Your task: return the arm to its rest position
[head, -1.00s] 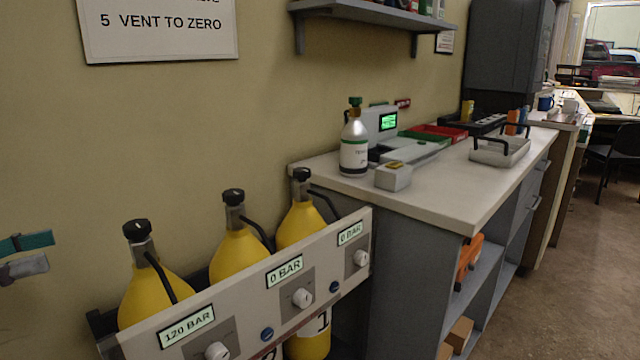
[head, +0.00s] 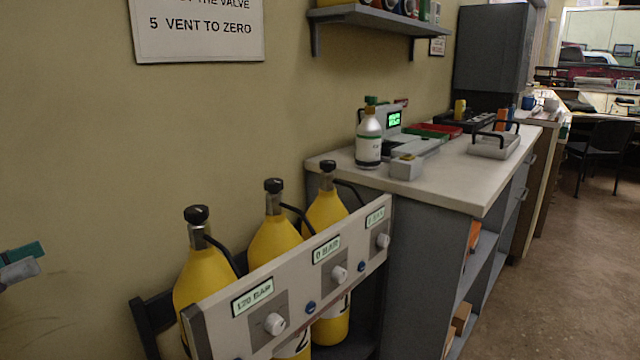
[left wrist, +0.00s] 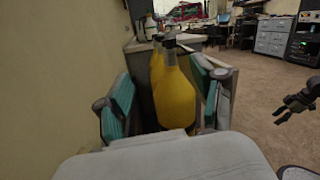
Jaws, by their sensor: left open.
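My left gripper (head: 20,264), grey with teal pads, shows only partly at the left edge of the head view, in front of the bare wall. In the left wrist view the left gripper (left wrist: 165,100) is open, its two teal-padded fingers wide apart. Nothing is between the fingers; a yellow cylinder (left wrist: 175,100) shows beyond them. I make out no right gripper in the head view. A dark claw-like shape (left wrist: 297,100) is at the right of the left wrist view; I cannot tell what it is.
Three yellow cylinders (head: 205,285) stand behind a grey panel (head: 225,323) with knobs and pressure readouts. A shelf (head: 380,18) is above. Open floor (head: 560,270) lies right.

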